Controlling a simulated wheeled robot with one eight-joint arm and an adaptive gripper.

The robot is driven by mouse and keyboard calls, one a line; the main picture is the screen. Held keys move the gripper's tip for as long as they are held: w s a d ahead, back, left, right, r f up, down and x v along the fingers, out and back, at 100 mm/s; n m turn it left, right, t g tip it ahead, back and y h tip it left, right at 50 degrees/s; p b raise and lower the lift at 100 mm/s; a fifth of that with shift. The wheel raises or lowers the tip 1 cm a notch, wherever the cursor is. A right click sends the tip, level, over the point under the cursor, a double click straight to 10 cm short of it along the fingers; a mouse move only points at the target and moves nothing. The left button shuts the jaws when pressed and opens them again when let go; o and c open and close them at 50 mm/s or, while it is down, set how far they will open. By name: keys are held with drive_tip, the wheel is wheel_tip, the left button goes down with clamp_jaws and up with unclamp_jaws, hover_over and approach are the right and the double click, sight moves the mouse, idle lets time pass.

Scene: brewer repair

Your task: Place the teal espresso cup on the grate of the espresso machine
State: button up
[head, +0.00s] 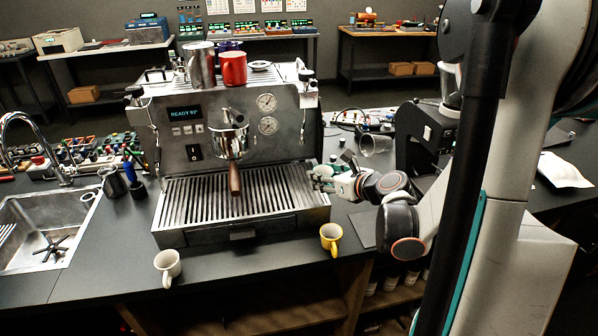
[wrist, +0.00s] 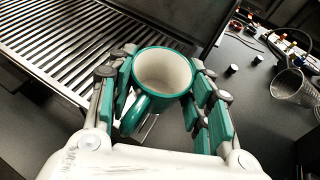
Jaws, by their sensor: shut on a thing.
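My gripper (wrist: 162,74) is shut on the teal espresso cup (wrist: 166,88) in the wrist view, with a finger on either side. The cup's white inside faces the camera and its teal handle points toward my palm. In the head view my gripper (head: 324,178) is at the right edge of the espresso machine (head: 225,130); the cup is too small there to make out clearly. The slatted grate (head: 272,190) lies to the left of my gripper. It also shows in the wrist view (wrist: 62,47), left of and beyond the cup. No cup stands on the grate.
A portafilter handle (head: 235,179) hangs over the grate's middle. A white cup (head: 167,265) and a yellow cup (head: 331,237) stand on the counter in front. A clear glass (head: 376,144) lies right of the machine. A red mug (head: 233,68) is on top.

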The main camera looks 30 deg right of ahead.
drive_tip(key=b, duration=0.2)
hover_over(303, 179)
drive_tip(key=shift+s, duration=0.2)
drive_tip(key=shift+w+f+b, duration=0.1)
drive_tip(key=shift+f+b, duration=0.45)
drive_tip(key=shift+f, duration=1.2)
drive_tip(key=shift+f, duration=0.1)
drive_tip(key=o, duration=1.1)
drive_tip(key=p+v, duration=0.2)
drive_tip(key=v, duration=1)
drive_tip(key=shift+p, duration=0.4)
